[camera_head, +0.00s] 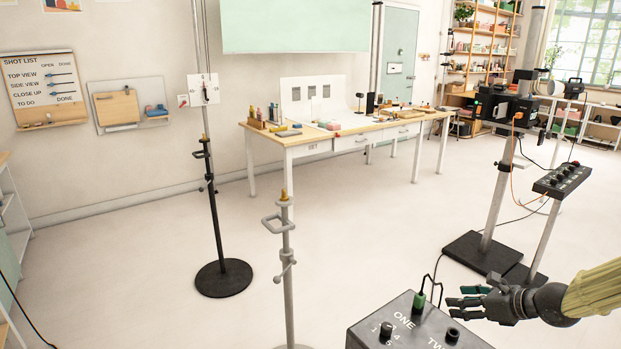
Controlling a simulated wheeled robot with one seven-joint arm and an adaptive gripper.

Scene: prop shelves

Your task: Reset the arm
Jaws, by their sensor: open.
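My gripper (470,302) is at the lower right, at the end of my arm. Its dark fingers point left and are apart, with nothing seen between them. It is above and beside the dark box (368,335) labelled ONE and TWO. A green-handled piece with a black wire loop (419,300) stands on that box, a little left of the fingertips. I cannot tell whether the fingers touch it; they look apart from it. Black knobs (386,330) sit on the box top.
A grey stand (289,265) rises left of the box. A black-based pole stand (223,278) is farther left. A camera stand (497,205) and a control panel on a post (561,180) stand behind my gripper. A long table (270,140) is at the back; the middle floor is clear.

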